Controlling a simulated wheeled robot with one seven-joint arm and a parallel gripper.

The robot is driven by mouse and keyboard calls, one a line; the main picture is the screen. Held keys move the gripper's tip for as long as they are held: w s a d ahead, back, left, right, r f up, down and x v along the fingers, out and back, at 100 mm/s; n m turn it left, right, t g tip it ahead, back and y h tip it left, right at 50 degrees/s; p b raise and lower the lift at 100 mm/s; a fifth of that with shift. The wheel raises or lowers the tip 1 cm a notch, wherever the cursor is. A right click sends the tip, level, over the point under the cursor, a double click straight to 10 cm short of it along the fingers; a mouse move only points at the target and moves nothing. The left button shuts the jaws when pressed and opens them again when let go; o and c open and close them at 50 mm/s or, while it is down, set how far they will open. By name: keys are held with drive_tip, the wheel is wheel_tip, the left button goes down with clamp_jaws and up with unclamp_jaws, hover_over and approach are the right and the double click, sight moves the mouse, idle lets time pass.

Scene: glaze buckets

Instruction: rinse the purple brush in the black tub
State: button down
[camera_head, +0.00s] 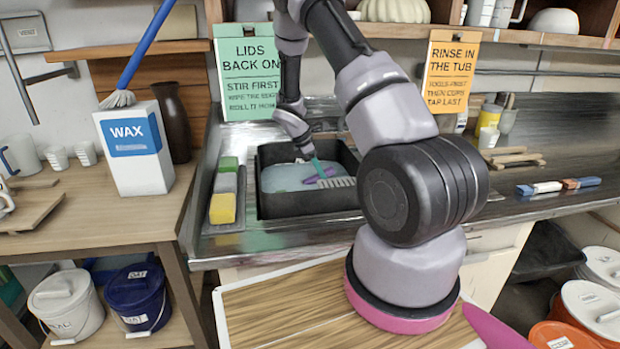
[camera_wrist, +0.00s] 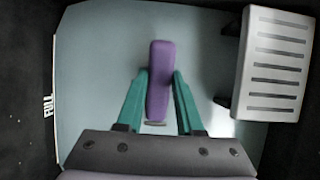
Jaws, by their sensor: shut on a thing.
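The black tub (camera_head: 268,160) is set in the metal sink counter and holds pale blue-grey water (camera_head: 280,178). In the wrist view the water (camera_wrist: 95,60) fills most of the picture, with a "FULL" mark on the left wall. My gripper (camera_head: 316,166) reaches down into the tub. In the wrist view its two green fingers (camera_wrist: 160,92) are shut on the purple brush (camera_wrist: 159,70), whose purple handle points away from the palm. The brush shows as a purple strip in the head view (camera_head: 320,175). Its bristles are not clearly seen.
A light grey slotted rack (camera_head: 337,182) sits at the tub's right side, close to my gripper in the wrist view (camera_wrist: 272,65). Yellow and green sponges (camera_head: 222,208) lie left of the tub. A WAX box (camera_head: 135,148) stands further left. Small coloured blocks (camera_head: 540,188) lie right.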

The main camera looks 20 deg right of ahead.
drive_tip(key=shift+s, duration=0.4)
drive_tip(key=shift+w+d, duration=0.65)
drive_tip(key=shift+w, duration=2.8)
drive_tip(key=shift+s+a, duration=0.25)
drive_tip(key=shift+s, duration=0.9)
drive_tip(key=shift+s+a, duration=0.2)
drive_tip(key=shift+s, duration=0.95)
drive_tip(key=shift+s+a, duration=0.25)
drive_tip(key=shift+s, duration=0.9)
wheel_tip(320, 180, up, 11)
drive_tip(key=shift+f, duration=0.2)
wheel_tip(320, 180, up, 8)
drive_tip(key=shift+f, duration=0.25)
